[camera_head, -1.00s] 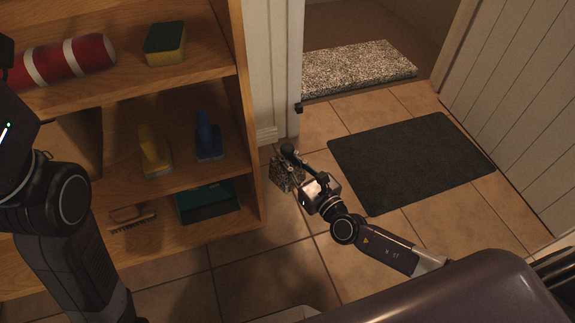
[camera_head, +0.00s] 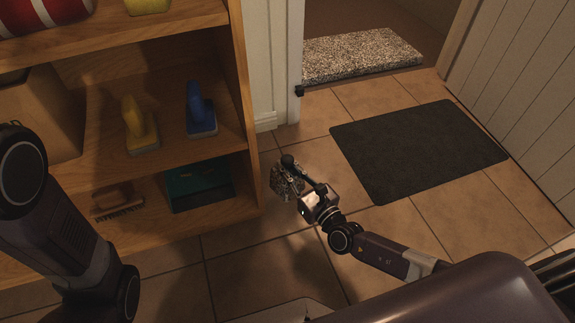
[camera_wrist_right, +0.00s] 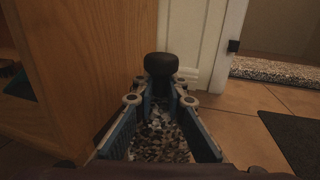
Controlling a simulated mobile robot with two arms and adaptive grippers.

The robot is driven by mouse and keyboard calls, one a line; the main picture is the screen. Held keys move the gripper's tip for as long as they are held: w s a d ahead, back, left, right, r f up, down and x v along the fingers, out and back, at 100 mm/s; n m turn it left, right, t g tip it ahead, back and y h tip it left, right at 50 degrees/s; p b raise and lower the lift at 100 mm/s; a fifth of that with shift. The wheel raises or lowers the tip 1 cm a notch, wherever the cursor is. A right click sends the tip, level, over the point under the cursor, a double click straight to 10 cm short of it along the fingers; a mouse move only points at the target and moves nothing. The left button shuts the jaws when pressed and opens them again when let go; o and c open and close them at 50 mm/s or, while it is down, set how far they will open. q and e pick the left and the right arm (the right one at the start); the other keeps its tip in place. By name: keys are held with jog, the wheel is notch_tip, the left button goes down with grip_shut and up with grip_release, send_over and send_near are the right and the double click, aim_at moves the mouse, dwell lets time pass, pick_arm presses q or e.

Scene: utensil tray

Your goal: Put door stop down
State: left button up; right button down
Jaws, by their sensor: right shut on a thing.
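The door stop (camera_head: 283,187) is a speckled grey-brown block with a round black knob on top. It shows in the head view beside the shelf's front right edge, above or at the tiled floor; I cannot tell if it touches the floor. My right gripper (camera_head: 291,176) is shut on it. In the right wrist view the door stop's speckled body (camera_wrist_right: 160,140) sits between the two blue-sided fingers, with the knob upright beyond. The fingers and wrist hide part of it. My left arm is at the left of the head view; its gripper is out of view.
A wooden shelf (camera_head: 243,90) holds a yellow brush (camera_head: 136,128), a blue brush (camera_head: 200,110), a teal dustpan (camera_head: 200,184) and a wooden brush (camera_head: 118,201). A dark mat (camera_head: 420,150) lies right of the gripper. A speckled mat (camera_head: 360,55) lies past the doorway. Bare tiles surround the gripper.

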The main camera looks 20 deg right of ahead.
aim_at(279, 185)
jog(key=shift+w+f+b, duration=0.1)
jog(key=shift+f+b, duration=1.35)
jog(key=shift+f, duration=0.35)
jog(key=shift+f, duration=0.15)
jog(key=c, duration=2.3)
grip_release()
jog(key=shift+f, duration=0.25)
jog(key=o, duration=0.3)
jog(key=shift+o, duration=0.2)
jog(key=shift+r, duration=0.15)
